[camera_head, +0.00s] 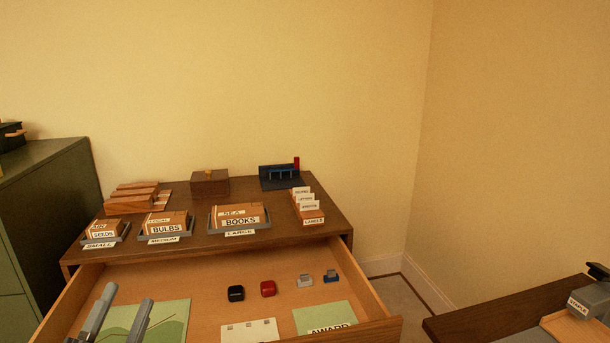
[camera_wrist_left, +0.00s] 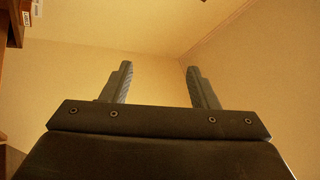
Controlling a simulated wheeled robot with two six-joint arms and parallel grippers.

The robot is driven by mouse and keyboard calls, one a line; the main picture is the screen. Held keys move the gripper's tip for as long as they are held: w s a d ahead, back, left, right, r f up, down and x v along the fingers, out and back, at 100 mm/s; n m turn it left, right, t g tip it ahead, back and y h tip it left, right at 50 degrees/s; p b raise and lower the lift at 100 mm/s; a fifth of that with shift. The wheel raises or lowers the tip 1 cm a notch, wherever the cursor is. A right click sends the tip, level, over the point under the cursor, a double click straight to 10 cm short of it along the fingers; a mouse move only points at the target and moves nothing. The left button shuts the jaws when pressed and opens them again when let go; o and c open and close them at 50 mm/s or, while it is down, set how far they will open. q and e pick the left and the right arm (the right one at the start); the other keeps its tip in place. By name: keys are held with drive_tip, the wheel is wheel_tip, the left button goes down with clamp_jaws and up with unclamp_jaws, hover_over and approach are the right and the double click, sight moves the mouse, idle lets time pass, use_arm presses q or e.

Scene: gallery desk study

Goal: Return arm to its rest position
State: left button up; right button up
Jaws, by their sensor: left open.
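My left gripper (camera_head: 120,318) is at the lower left of the head view, in front of the open drawer (camera_head: 205,288) and overlapping a green sheet (camera_head: 172,318) in it. Its two grey fingers stand apart with nothing between them. The left wrist view shows the same open, empty fingers (camera_wrist_left: 158,85) against the wall and ceiling. My right gripper does not show in either view.
The desk (camera_head: 190,228) holds trays labelled seeds, bulbs and books (camera_head: 240,218), plus a wooden box (camera_head: 210,184). Small stamps, including a red one (camera_head: 267,289), lie in the drawer. A green cabinet (camera_head: 45,220) stands left, another table (camera_head: 480,315) right.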

use_arm(q)
drive_tip(key=s+a+f+n+g+y, duration=0.3)
drive_tip(key=f+n+g, duration=0.15)
drive_tip(key=f, duration=0.25)
drive_tip(key=s+a+f+n+g+y, duration=0.3)
drive_tip(key=f+n+g+y, duration=0.1)
drive_tip(key=f+n, duration=0.25)
drive_tip(key=s+a+f+n+g+y, duration=0.3)
drive_tip(key=s+f+n+g, duration=0.1)
drive_tip(key=f, duration=0.3)
drive_tip(key=s+d+f+n+g+h, duration=0.1)
drive_tip(key=s+d+f+g+h, duration=0.4)
drive_tip(key=s+f+g, duration=0.6)
drive_tip(key=s+f+t+p, duration=0.1)
drive_tip(key=s+f+p, duration=0.15)
drive_tip(key=f, duration=0.75)
drive_tip(key=s+f+t+p, duration=0.1)
drive_tip(key=f+p, duration=0.2)
drive_tip(key=f, duration=0.7)
drive_tip(key=s+f+p, duration=0.2)
drive_tip(key=s+f, duration=0.3)
drive_tip(key=s, duration=0.2)
drive_tip(key=s+d+f+g+p, duration=0.1)
drive_tip(key=s+f+p, duration=0.1)
drive_tip(key=s+f, duration=0.2)
drive_tip(key=s, duration=0.3)
drive_tip(key=shift+f+p, duration=0.3)
drive_tip(key=shift+f, duration=0.1)
